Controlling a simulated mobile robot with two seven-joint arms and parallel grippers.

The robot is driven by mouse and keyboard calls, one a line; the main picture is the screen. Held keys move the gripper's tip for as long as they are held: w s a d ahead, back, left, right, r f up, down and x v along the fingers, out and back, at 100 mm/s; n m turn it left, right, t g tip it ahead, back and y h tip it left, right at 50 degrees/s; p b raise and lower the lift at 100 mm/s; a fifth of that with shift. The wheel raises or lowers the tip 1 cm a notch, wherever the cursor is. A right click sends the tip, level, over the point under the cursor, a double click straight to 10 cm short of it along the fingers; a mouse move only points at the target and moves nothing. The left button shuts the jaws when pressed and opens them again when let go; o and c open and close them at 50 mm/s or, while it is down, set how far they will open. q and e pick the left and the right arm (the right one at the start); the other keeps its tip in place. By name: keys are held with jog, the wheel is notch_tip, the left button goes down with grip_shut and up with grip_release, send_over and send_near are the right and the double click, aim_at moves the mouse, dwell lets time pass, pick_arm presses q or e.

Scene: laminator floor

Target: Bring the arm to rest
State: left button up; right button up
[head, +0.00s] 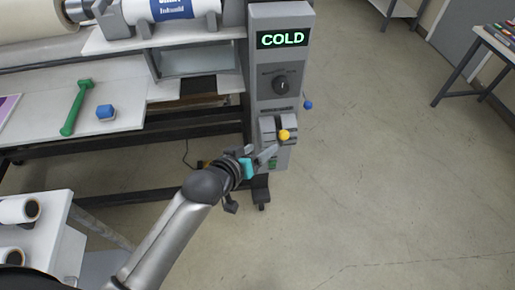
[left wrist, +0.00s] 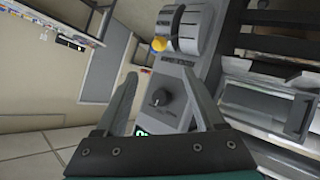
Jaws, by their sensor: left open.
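My left arm comes in from the lower left of the head view. Its left gripper (head: 268,153) is in front of the lower part of the grey control column (head: 263,100), close to a lever with a yellow knob (head: 284,135). In the left wrist view the two fingers (left wrist: 160,74) stand wide apart with nothing between them. The yellow knob (left wrist: 158,44) shows beyond the fingertips and the black dial (left wrist: 160,97) shows between the fingers. I cannot tell whether a finger touches the lever. My right gripper is not in view.
The column's display (head: 283,39) reads COLD in green. A white stand (head: 48,232) with rolls is at lower left. Open floor (head: 390,180) lies to the right.

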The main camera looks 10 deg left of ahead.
pick_arm(q)
jog(key=shift+s+a+r, duration=0.1)
jog(key=shift+s+r, duration=0.05)
dwell(0.4)
jog(key=s+a+f+g+y+b, duration=0.15)
jog(key=s+f+b, duration=0.25)
jog(key=f, duration=0.8)
jog(key=s+a+f+g+y+b, duration=0.1)
jog(key=s+a+f+g+b, duration=0.2)
jog(key=f, duration=0.9)
jog(key=s+a+f+y+b, duration=0.1)
jog(key=s+a+f+b, duration=0.3)
jog(key=f, duration=0.8)
jog(key=s+a+f+m+g+b, duration=0.1)
jog(key=s+f+b, duration=0.4)
jog(key=s+f, duration=0.6)
jog(key=s+a+f+m+g+y+b, duration=0.1)
jog(key=s+f+g+b, duration=0.3)
jog(key=s+f, duration=0.7)
jog(key=s+a+m+b, duration=0.1)
jog(key=s, duration=0.4)
jog(key=shift+s+a+f+g, duration=0.3)
jog(key=shift+s+g, duration=0.05)
